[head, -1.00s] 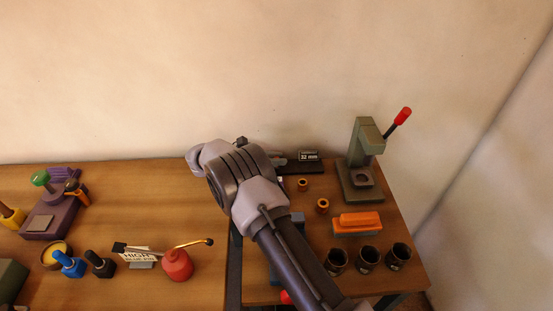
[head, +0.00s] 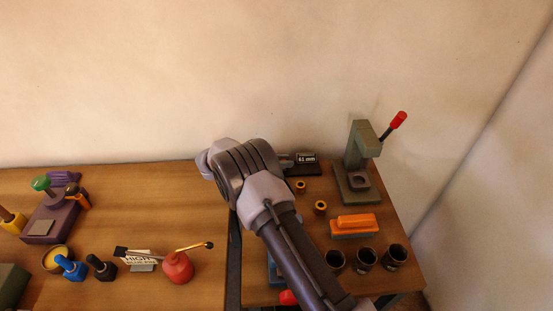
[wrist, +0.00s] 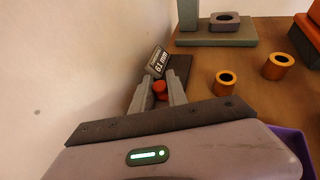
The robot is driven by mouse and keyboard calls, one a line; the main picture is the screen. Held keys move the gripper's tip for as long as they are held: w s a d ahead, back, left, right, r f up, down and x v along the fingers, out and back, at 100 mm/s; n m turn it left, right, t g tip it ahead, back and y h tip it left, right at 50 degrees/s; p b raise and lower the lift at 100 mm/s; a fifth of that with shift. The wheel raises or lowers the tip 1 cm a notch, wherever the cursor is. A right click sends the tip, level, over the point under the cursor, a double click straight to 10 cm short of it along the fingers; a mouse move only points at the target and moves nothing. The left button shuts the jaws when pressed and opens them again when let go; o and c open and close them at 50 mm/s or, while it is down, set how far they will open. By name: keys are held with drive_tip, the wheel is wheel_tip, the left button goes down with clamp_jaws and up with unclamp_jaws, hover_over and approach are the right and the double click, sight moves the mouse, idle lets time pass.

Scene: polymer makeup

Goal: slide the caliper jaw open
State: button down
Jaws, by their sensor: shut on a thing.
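The caliper's dark display (head: 306,158) stands at the back of the right-hand bench by the wall and reads 61 mm. It also shows in the wrist view (wrist: 158,62), tilted in the picture, just beyond my fingertips. The caliper's dark bed (wrist: 182,66) lies beside it. My gripper (wrist: 160,88) is shut on a small red-orange knob (wrist: 160,90) between its two grey fingers, at the caliper. In the head view my own arm hides the gripper, the knob and most of the caliper, so the jaws themselves cannot be made out.
A green press (head: 358,165) with a red-tipped lever stands right of the caliper. Two orange bushings (head: 300,187) (head: 320,207), an orange block (head: 354,225) and several black cups (head: 366,258) sit nearer the front. The wall is close behind the caliper.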

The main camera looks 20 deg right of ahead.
drive_tip(key=c, duration=1.6)
unclamp_jaws()
drive_tip(key=shift+d, duration=0.2)
drive_tip(key=p+v, duration=0.4)
drive_tip(key=v, duration=1.3)
drive_tip(key=shift+a, duration=0.2)
drive_tip(key=shift+r, duration=0.1)
drive_tip(key=s+d+r+m+g+y, duration=0.1)
drive_tip(key=s+d+r+m+y, duration=0.25)
drive_tip(key=r, duration=0.25)
drive_tip(key=s+d+r+m+y+b, duration=0.1)
drive_tip(key=s+d+r+m+y, duration=0.1)
drive_tip(key=s+r+m, duration=0.25)
drive_tip(key=s+d+r+m+g+y, duration=0.1)
drive_tip(key=s+d+r+m+y, duration=0.15)
drive_tip(key=s+r, duration=0.3)
drive_tip(key=s+r+m+t+y, duration=0.1)
drive_tip(key=s+m+y, duration=0.1)
drive_tip(key=s+m, duration=0.2)
drive_tip(key=s+a+r+m+t+y+b, duration=0.1)
drive_tip(key=s+m, duration=0.4)
drive_tip(key=s, duration=0.5)
drive_tip(key=s+a+r+m+t+y, duration=0.1)
drive_tip(key=s+m+t+y, duration=0.2)
drive_tip(key=s, duration=0.4)
drive_tip(key=shift+s+a+m+y, duration=0.2)
drive_tip(key=shift+m+y, duration=0.4)
drive_tip(key=shift+m, duration=0.55)
